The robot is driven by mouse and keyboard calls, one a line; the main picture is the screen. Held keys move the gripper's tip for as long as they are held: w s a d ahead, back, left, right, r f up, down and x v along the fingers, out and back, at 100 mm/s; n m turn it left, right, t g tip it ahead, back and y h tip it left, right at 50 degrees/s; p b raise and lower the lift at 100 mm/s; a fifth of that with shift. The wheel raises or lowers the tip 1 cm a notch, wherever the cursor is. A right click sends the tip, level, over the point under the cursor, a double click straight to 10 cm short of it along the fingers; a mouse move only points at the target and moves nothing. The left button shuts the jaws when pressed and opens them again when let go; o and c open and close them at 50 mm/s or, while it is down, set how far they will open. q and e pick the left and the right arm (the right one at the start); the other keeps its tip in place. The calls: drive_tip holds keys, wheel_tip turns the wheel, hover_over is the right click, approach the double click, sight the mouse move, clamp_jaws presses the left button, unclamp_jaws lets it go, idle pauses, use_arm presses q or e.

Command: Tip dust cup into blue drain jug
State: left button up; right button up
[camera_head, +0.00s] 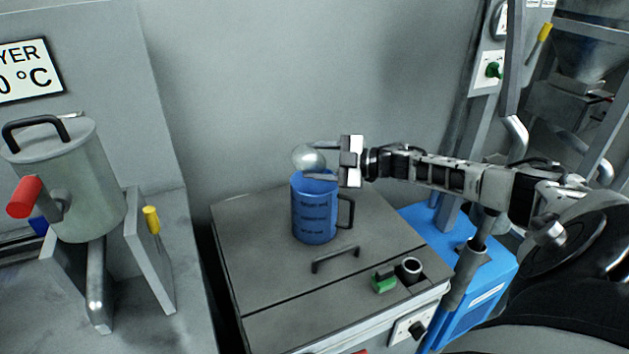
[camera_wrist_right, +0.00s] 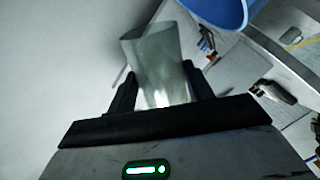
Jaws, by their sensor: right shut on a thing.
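The blue drain jug (camera_head: 314,214) stands upright on the grey cabinet top, its black handle to the right and dark lettering on its front. My right gripper (camera_head: 325,160) reaches in from the right and is shut on the clear dust cup (camera_head: 307,158). The cup is tilted well over, its round end toward the left, just above the jug's mouth. In the right wrist view the translucent cup (camera_wrist_right: 157,65) sits between the fingers, and the blue jug's rim (camera_wrist_right: 222,10) shows at the top. I cannot tell what is inside the cup or jug. My left gripper is not in view.
A lidded metal canister (camera_head: 78,185) with a red knob stands at left. A blue box (camera_head: 490,270) is at right.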

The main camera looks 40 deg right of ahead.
drive_tip(key=shift+w+d+r+m, duration=0.15)
drive_tip(key=shift+d+m, duration=0.15)
drive_tip(key=shift+m, duration=0.4)
idle(0.5)
idle(0.8)
